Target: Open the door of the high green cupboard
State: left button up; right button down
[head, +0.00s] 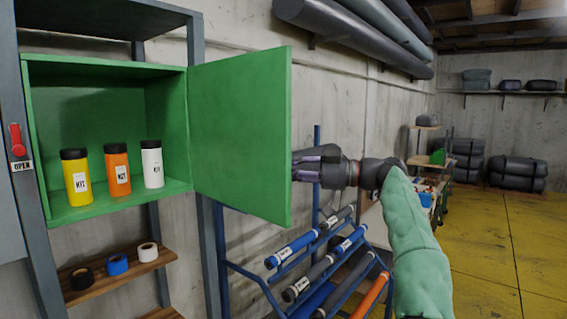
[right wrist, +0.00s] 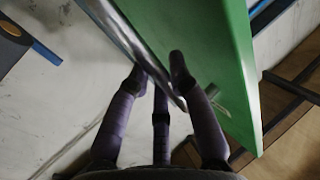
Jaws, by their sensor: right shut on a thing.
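The high green cupboard (head: 108,62) is at the left of the head view, with its inside exposed. Its green door (head: 240,135) stands swung wide open to the right. A yellow bottle (head: 76,180), an orange bottle (head: 117,170) and a white bottle (head: 152,165) stand upright inside. My right gripper (head: 300,165) is at the door's free edge, its fingertips partly hidden behind the door. In the right wrist view its fingers (right wrist: 158,78) are shut around the metal door handle (right wrist: 140,52), beside the green door panel (right wrist: 215,65). My left gripper is not in view.
A blue rack (head: 262,280) with several rolled tubes stands below and right of the door. A wooden shelf (head: 120,271) with tape rolls hangs under the cupboard. Yellow floor (head: 490,250) is open at the right. A red lever (head: 15,138) is at the far left.

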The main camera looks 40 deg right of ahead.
jog(key=shift+w+d+r+n+g+y+p, duration=0.1)
jog(key=shift+w+d+n+g+y+p, duration=0.1)
jog(key=shift+d+p, duration=0.15)
jog(key=shift+w+d+n+g+y+p, duration=0.1)
jog(key=shift+d+y+p, duration=0.15)
jog(key=shift+d, duration=0.15)
jog(key=c, duration=1.2)
grip_release()
jog(key=shift+o, duration=0.5)
jog(key=shift+w+a, duration=0.15)
jog(key=shift+w, duration=0.1)
jog(key=v, duration=0.7)
jog(key=shift+s, duration=0.25)
